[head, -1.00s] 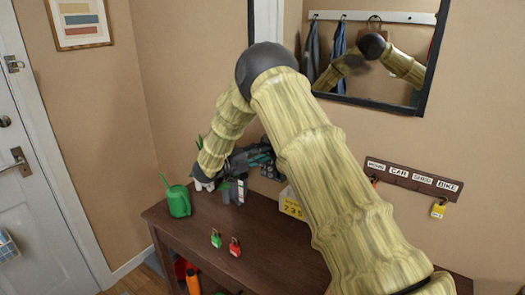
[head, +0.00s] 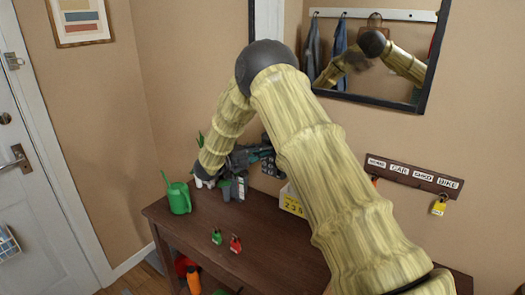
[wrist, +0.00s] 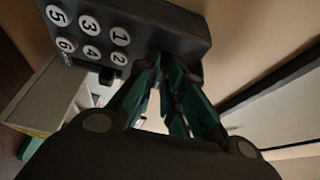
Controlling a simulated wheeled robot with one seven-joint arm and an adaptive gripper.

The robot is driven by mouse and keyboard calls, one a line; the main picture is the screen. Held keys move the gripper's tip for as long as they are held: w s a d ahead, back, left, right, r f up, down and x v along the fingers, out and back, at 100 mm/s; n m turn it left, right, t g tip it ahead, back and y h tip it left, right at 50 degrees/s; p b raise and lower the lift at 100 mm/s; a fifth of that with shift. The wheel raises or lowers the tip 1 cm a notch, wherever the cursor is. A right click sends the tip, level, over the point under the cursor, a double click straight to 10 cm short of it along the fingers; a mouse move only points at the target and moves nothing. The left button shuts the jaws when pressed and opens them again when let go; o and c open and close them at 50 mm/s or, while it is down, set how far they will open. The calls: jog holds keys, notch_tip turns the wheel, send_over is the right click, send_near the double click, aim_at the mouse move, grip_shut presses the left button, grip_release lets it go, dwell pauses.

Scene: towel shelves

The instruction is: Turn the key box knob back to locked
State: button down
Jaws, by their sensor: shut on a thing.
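The dark key box (wrist: 150,22) fills the upper left of the wrist view, mounted on the wall. Its round white buttons with black numbers show, tilted in the picture. My gripper (wrist: 170,62) has its green and dark fingers drawn together against the lower right part of the box face. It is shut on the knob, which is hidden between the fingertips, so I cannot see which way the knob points. In the head view my gripper (head: 266,155) is at the wall above the back of the table, and it and my arm cover most of the key box.
The dark brown table (head: 190,232) carries a green watering can (head: 179,198), a green padlock (head: 216,237), a red padlock (head: 235,244) and a yellow numbered block (head: 292,203). A labelled key rack (head: 413,174) with a yellow tag (head: 439,206) hangs at right. A mirror hangs above.

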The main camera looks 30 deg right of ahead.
jog(key=shift+s+d+f+n+t+h+b, duration=0.1)
jog(key=shift+n+t+h+b, duration=0.7)
jog(key=shift+n, duration=2.85)
jog(key=shift+s+d+n+t+h+b, duration=0.15)
jog(key=shift+n+t+b, duration=0.65)
jog(key=shift+n+t, duration=2)
jog(key=shift+s+f+n+t+h+b, duration=0.1)
jog(key=shift+n+t+h+b, duration=0.6)
jog(key=shift+n, duration=3.75)
jog(key=shift+n+y, duration=0.3)
jog(key=shift+y, duration=0.05)
jog(key=c, duration=1.5)
grip_release()
jog(key=shift+d, duration=0.1)
jog(key=shift+f, duration=0.1)
jog(key=v, duration=1.2)
jog(key=shift+s, duration=0.1)
